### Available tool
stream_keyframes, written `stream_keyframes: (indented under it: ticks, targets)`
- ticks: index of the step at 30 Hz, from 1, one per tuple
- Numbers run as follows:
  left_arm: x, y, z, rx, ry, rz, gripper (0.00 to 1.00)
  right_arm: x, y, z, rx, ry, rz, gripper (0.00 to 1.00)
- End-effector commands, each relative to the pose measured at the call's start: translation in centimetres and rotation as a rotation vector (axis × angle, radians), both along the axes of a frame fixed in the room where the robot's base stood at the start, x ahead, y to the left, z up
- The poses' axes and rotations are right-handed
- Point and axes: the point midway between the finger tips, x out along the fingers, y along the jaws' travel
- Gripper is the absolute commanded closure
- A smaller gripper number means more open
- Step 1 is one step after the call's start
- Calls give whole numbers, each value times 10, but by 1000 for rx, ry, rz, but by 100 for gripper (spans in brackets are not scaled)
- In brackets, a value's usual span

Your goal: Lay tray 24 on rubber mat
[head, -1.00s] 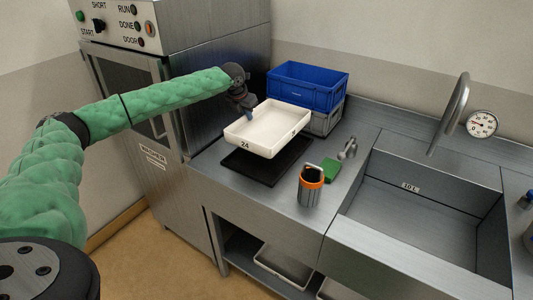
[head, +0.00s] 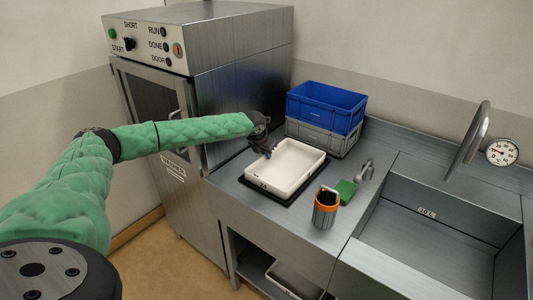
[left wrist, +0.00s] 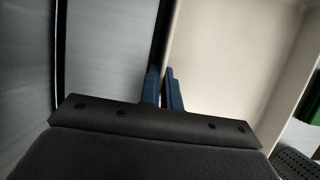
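Tray 24 (head: 296,172), a white shallow tray with its number on the near wall, is level over the black rubber mat (head: 283,202). Only thin strips of the mat show around it; it is down on the mat or very close above it, I cannot tell which. My left gripper (head: 268,153) is at the tray's left wall. In the left wrist view, the blue fingers (left wrist: 163,90) are close together on either side of the wall of the tray (left wrist: 225,60), shut on it. My right gripper is not in view.
A blue crate (head: 325,104) sits on a grey crate (head: 320,138) behind the tray. An orange-rimmed container (head: 326,208) and a green sponge (head: 346,190) stand to the right, before the sink (head: 425,240). The washer (head: 200,80) stands to the left.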

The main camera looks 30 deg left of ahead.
Motion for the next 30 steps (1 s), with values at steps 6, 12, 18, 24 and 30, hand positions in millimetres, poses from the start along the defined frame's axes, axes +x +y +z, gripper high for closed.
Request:
stream_keyframes:
  ticks: [6, 12, 18, 24, 30]
  targets:
    - [0, 0, -1, -1, -1, 0, 100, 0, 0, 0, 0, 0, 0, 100]
    - [0, 0, -1, 0, 0, 0, 74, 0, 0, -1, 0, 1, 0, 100]
    - [0, 0, -1, 0, 0, 0, 74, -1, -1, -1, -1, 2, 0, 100]
    - [-5, 0, 11, -2, -1, -2, 74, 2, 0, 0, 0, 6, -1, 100]
    - [-19, 2, 43, 0, -2, -1, 74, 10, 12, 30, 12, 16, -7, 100]
